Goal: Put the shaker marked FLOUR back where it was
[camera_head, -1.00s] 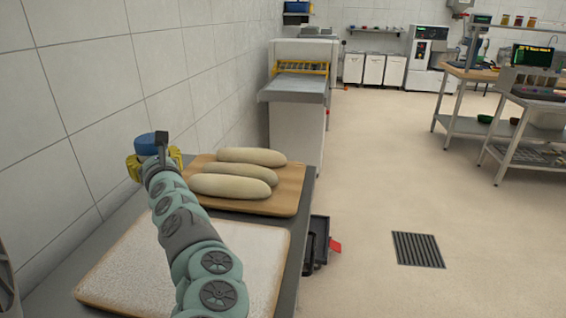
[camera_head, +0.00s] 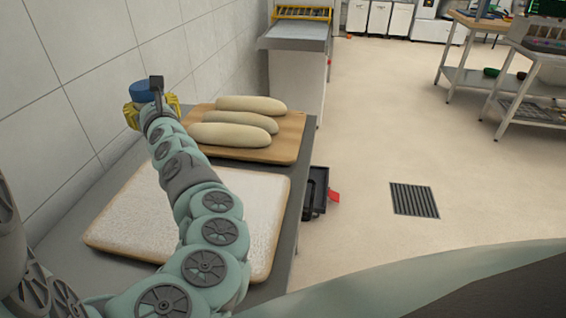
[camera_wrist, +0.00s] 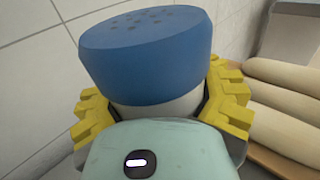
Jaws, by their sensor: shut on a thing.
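A shaker with a blue, perforated lid (camera_wrist: 146,52) and a pale body is between the yellow fingers of my gripper (camera_wrist: 165,118) in the wrist view. The fingers are shut around its body. In the head view my gripper (camera_head: 151,106) is at the far left of the counter, close to the tiled wall, and only the shaker's blue lid (camera_head: 139,91) shows above it. No FLOUR marking is visible. My gripper hides the shaker's lower part, so I cannot tell whether it touches the counter.
A wooden board (camera_head: 285,145) with three pale loaves (camera_head: 232,135) lies right of my gripper. A floured board (camera_head: 135,215) lies nearer on the grey counter (camera_head: 70,235). A black case with a red part (camera_head: 317,190) is beside the counter. The tiled wall (camera_head: 60,60) bounds the left.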

